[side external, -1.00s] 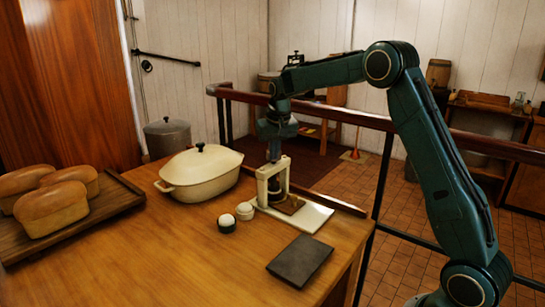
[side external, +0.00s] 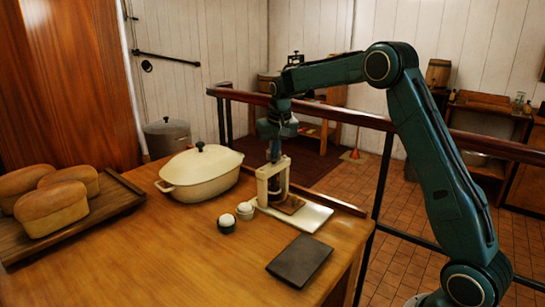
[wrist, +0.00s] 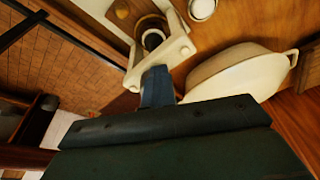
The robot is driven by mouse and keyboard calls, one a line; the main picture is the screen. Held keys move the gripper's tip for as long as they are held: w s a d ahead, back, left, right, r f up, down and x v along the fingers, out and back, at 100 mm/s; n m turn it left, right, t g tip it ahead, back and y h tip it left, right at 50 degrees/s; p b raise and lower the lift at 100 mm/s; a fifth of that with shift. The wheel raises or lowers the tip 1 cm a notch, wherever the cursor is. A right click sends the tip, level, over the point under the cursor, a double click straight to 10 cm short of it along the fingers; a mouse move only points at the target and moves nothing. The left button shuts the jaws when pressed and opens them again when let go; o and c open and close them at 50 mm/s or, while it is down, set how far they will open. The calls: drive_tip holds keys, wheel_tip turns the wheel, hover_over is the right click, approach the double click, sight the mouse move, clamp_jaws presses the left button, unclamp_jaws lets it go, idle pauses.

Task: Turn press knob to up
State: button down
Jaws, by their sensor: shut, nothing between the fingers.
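The press (side external: 264,190) is a small cream frame with a dark cylinder inside, standing on a white base plate (side external: 312,217) near the table's right edge. In the wrist view its cream frame (wrist: 181,49) shows just beyond my fingers. My gripper (side external: 274,157) points down over the top of the press, with its fingertips at or very near the top bar. The closed fingers also show in the wrist view (wrist: 156,80), with nothing between them. The knob cannot be made out; my gripper seems to cover that spot, so its setting is not visible.
A cream lidded pot (side external: 203,175) stands left of the press. Bread loaves sit on a wooden board (side external: 115,199). A railing (side external: 345,115) runs behind.

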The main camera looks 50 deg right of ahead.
drive_tip(key=shift+s+d, duration=0.55)
drive_tip(key=shift+d, duration=0.75)
idle(0.6)
drive_tip(key=shift+s, duration=0.25)
drive_tip(key=shift+s+a, duration=0.1)
drive_tip(key=shift+s, duration=0.15)
drive_tip(key=shift+r, duration=0.1)
drive_tip(key=shift+w+d+v, duration=0.1)
drive_tip(key=shift+w+v, duration=0.1)
drive_tip(key=shift+v, duration=0.75)
drive_tip(key=shift+w+d+v, duration=0.15)
drive_tip(key=shift+w+v, duration=0.05)
drive_tip(key=shift+v, duration=0.75)
drive_tip(key=shift+w+d+v, duration=0.1)
drive_tip(key=shift+w+v, duration=0.1)
drive_tip(key=shift+v, duration=0.75)
drive_tip(key=shift+r, duration=0.2)
drive_tip(key=shift+a, duration=0.1)
